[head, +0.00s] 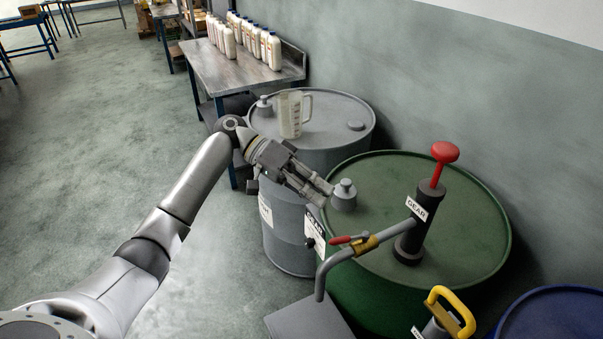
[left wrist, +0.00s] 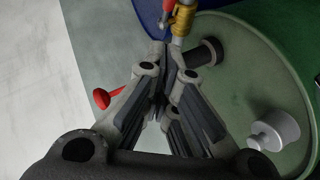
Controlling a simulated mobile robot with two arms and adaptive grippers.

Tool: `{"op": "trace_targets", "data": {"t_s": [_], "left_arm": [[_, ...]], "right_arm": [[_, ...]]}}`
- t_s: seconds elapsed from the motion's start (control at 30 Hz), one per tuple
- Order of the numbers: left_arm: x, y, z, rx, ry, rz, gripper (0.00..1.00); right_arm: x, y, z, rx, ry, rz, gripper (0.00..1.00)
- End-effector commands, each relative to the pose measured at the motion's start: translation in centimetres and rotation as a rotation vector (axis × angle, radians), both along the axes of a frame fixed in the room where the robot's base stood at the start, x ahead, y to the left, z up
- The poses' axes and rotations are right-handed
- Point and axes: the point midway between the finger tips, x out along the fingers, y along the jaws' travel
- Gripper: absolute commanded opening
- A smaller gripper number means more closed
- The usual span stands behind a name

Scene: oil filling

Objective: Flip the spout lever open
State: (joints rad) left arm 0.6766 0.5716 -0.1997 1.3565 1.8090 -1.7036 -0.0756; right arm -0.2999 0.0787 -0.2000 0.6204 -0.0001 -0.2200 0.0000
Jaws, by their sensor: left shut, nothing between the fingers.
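The spout pipe (head: 334,258) runs from the dark pump body (head: 410,240) on the green drum out past its near rim. A brass valve (head: 366,244) sits on it, with the red spout lever (head: 346,239) lying roughly along the pipe. My left gripper (head: 328,192) is shut and empty, above the near left part of the drum, up and left of the lever and apart from it. In the left wrist view the brass valve (left wrist: 182,22) shows beyond the closed fingertips (left wrist: 163,48). The fingers hide part of the pump there. My right gripper is not in view.
The pump's red knob (head: 445,152) stands tall near the wall. A grey cap (head: 343,195) sits close to my left gripper. A grey drum (head: 345,112) holds a measuring jug (head: 290,113). A yellow handle (head: 452,308) and blue drum (head: 550,318) are at the lower right.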

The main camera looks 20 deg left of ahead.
Motion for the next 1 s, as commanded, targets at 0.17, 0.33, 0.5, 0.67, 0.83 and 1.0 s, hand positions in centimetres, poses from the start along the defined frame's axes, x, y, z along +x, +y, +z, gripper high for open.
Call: {"op": "trace_targets", "data": {"t_s": [0.17,0.33,0.5,0.67,0.83,1.0], "left_arm": [[-0.7,-2.8,-1.3,0.001,0.004,0.000,0.00],[-2.0,-3.7,-2.5,0.002,0.003,0.000,0.00],[-2.6,-4.2,-3.1,0.001,0.002,0.002,0.00],[-2.7,-4.3,-3.3,0.000,0.000,0.002,0.00],[-2.7,-4.3,-3.3,0.001,0.001,0.002,0.00],[-2.6,-5.5,-3.2,0.002,0.002,0.020,0.00]], "right_arm": [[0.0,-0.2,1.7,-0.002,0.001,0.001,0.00],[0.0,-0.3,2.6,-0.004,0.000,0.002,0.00],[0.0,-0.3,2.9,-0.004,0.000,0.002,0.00],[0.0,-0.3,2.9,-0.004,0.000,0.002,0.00],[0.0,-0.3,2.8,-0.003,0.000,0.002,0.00],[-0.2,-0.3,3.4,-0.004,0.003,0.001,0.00]]}}
